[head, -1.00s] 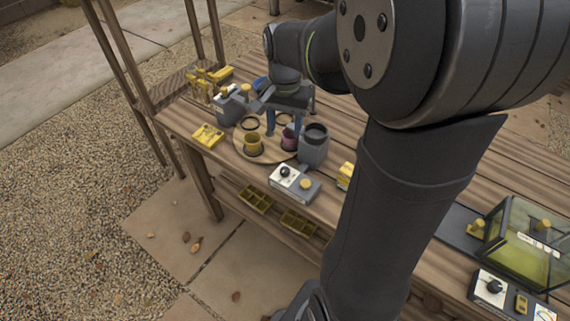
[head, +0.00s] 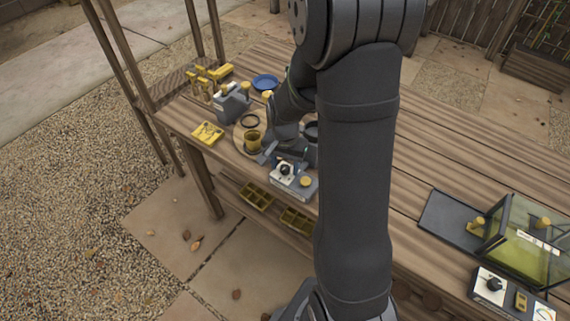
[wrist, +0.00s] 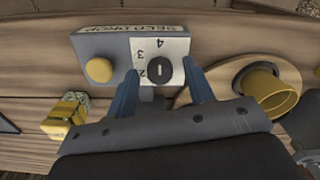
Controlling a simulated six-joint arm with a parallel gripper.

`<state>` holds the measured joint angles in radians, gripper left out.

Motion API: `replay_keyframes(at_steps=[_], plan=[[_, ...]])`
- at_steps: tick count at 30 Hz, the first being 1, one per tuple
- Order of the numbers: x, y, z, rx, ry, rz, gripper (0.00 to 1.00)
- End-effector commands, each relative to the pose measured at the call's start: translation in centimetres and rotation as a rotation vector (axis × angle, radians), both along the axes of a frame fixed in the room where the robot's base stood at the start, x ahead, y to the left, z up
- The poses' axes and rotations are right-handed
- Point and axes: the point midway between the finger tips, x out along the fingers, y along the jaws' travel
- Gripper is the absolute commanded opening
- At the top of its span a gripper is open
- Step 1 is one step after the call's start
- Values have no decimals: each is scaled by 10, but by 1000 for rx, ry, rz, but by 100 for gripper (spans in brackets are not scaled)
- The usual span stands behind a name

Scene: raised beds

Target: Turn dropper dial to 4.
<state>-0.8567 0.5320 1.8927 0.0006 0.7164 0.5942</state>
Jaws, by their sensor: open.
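The dropper box (wrist: 105,45) is grey with a white dial plate, a black round dial (wrist: 161,71) and a yellow button (wrist: 100,69). The numbers 2, 3 and 4 show on the plate. The dial's white mark lies along the picture's vertical; which number it points at I cannot tell. My gripper (wrist: 162,73) is open, its blue fingers on either side of the dial in the wrist view, with gaps between. Whether they are down at its height I cannot tell. In the head view the dropper box (head: 300,187) stands at the bench's front edge, beneath my gripper.
A yellow cup (head: 252,138) stands on a round wooden board close by. A yellow block (wrist: 66,115) sits on the other side of the box. A yellow tray (head: 208,133) and a grey dispenser (head: 232,103) are at the left. A glass case (head: 525,240) stands far right.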

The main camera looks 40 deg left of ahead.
Motion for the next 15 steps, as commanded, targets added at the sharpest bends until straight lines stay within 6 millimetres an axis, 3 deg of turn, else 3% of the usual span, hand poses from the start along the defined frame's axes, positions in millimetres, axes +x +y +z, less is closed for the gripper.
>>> replay_keyframes(at_steps=[9,15], plan=[[0,0,-2,0,0,0,46],[0,0,-2,0,0,0,7]])
